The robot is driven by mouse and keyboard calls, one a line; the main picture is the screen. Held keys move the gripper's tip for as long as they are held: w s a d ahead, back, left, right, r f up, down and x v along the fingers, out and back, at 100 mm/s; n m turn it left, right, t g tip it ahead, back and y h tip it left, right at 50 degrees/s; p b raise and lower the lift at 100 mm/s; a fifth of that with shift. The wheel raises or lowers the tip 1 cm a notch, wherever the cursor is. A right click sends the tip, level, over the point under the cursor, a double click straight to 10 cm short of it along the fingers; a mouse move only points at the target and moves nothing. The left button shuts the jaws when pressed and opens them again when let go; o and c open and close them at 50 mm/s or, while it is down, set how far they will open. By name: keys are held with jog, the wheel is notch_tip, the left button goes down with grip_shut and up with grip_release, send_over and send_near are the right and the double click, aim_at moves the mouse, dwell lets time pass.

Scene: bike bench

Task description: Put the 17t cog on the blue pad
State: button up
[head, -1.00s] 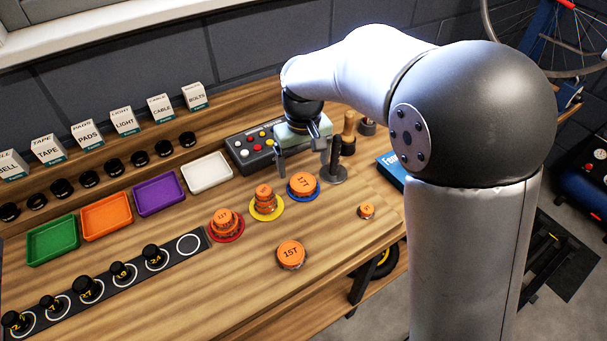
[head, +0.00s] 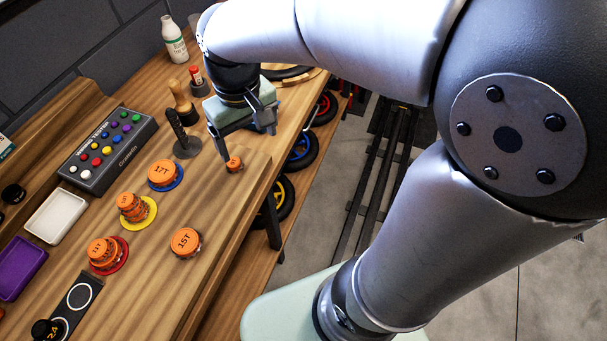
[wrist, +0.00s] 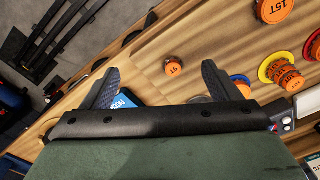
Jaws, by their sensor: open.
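The 17t cog (head: 162,172) is an orange disc lying flat on the round blue pad (head: 178,184); only the pad's rim shows. In the wrist view, an orange cog edge (wrist: 242,92) and the blue pad (wrist: 239,78) are partly hidden behind a finger. My gripper (head: 246,138) is open and empty, pointing down near the bench's front edge. A small orange cog (head: 235,163) lies just by one fingertip. In the wrist view this small cog (wrist: 173,68) shows between the fingers of my gripper (wrist: 160,70), with a gap on both sides.
The yellow pad (head: 152,221) and red pad (head: 124,262) hold stacked orange cogs. A 15T cog (head: 186,242) lies on bare wood. A dark post on a round base (head: 187,148) and a button box (head: 108,150) stand behind. Wood around the 15T cog is free.

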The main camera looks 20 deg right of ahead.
jog(key=s+d+f+m, duration=0.3)
jog(key=s+d, duration=0.4)
jog(key=s, duration=0.3)
jog(key=shift+s+d+f, duration=0.25)
jog(key=shift+s+f, duration=0.1)
jog(key=shift+f, duration=0.4)
